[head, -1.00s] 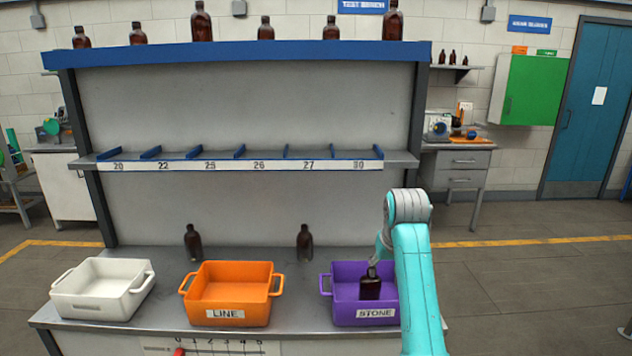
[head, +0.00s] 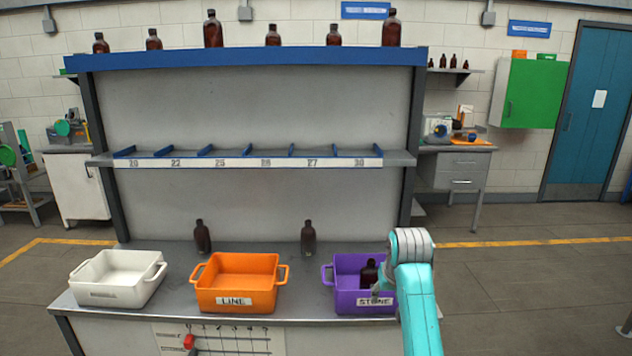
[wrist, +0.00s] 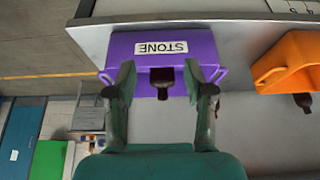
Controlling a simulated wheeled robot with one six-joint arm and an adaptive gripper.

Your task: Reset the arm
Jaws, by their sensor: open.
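My gripper (wrist: 158,68) is open, its two fingers spread apart in the wrist view. In the head view it is mostly hidden by my turquoise arm, close to the purple bin. The purple bin (head: 346,272), labelled STONE, stands on the bench at the right. One dark amber bottle (head: 369,272) is inside it. In the wrist view the bottle (wrist: 162,78) shows between the fingers with space on both sides, not held. The wrist view shows the bin (wrist: 130,40) with its label upside down.
An orange bin (head: 235,284) labelled LINE and a white bin (head: 112,291) stand left of the purple one. Two bottles (head: 203,237) (head: 308,238) stand behind the bins. Several bottles line the blue top shelf (head: 250,57). The numbered middle shelf (head: 250,163) is empty.

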